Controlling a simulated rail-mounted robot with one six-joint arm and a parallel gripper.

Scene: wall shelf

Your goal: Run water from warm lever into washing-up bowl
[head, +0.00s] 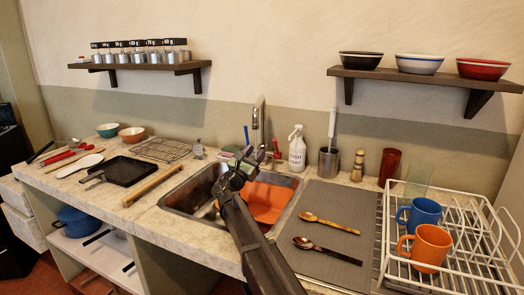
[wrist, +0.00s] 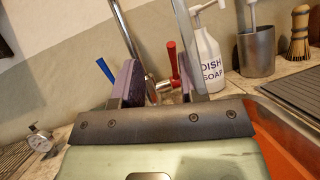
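The tap (head: 258,122) stands behind the sink, with a blue lever (head: 246,134) on its left and a red lever (head: 276,147) on its right. The orange washing-up bowl (head: 268,204) sits in the sink, partly hidden by my arm. My gripper (head: 238,166) is over the back of the sink, in front of the tap. In the wrist view my gripper (wrist: 158,84) is open, its purple-padded fingers apart. The red lever (wrist: 173,62) shows between the fingers, near the right one; I cannot tell if they touch. The blue lever (wrist: 105,70) is left of both fingers.
A soap bottle (head: 297,148) and a metal utensil pot (head: 329,162) stand right of the tap. Two spoons lie on a grey mat (head: 325,205). A white dish rack (head: 440,250) holds mugs at the right. A small dial (head: 199,151) stands left of the sink.

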